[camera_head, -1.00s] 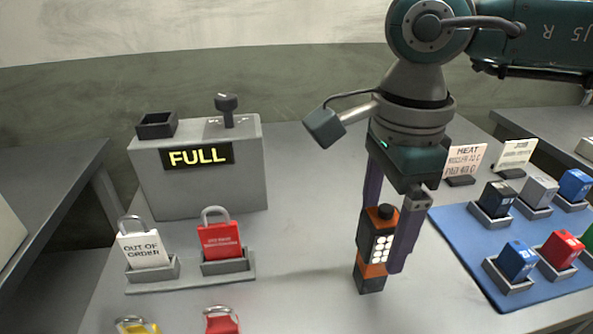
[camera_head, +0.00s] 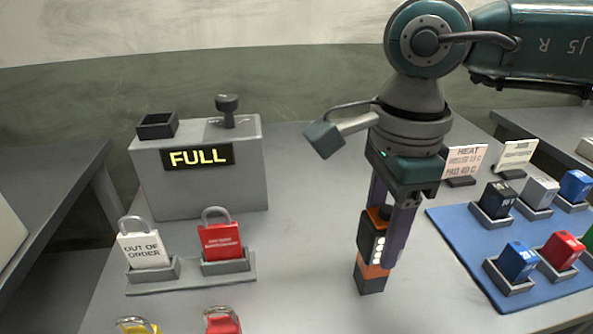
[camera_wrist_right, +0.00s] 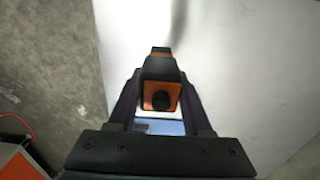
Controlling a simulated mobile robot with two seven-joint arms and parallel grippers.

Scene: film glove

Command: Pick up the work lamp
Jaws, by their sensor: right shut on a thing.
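The work lamp (camera_head: 372,255) is a small upright orange and black block with white light dots on its front. It stands on the grey table, its dark base seeming to touch the top. My right gripper (camera_head: 388,240) comes from above, its purple fingers on both sides of the lamp's upper part and shut on it. In the right wrist view the lamp (camera_wrist_right: 160,92) sits between the two fingers (camera_wrist_right: 160,105), with its black top knob facing the camera. My left gripper is not in view.
A grey box with a FULL sign (camera_head: 198,165) stands at the back left. White (camera_head: 143,248) and red (camera_head: 220,240) padlocks sit in a holder before it. A blue mat (camera_head: 470,245) with several coloured blocks lies to the right. The table between is clear.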

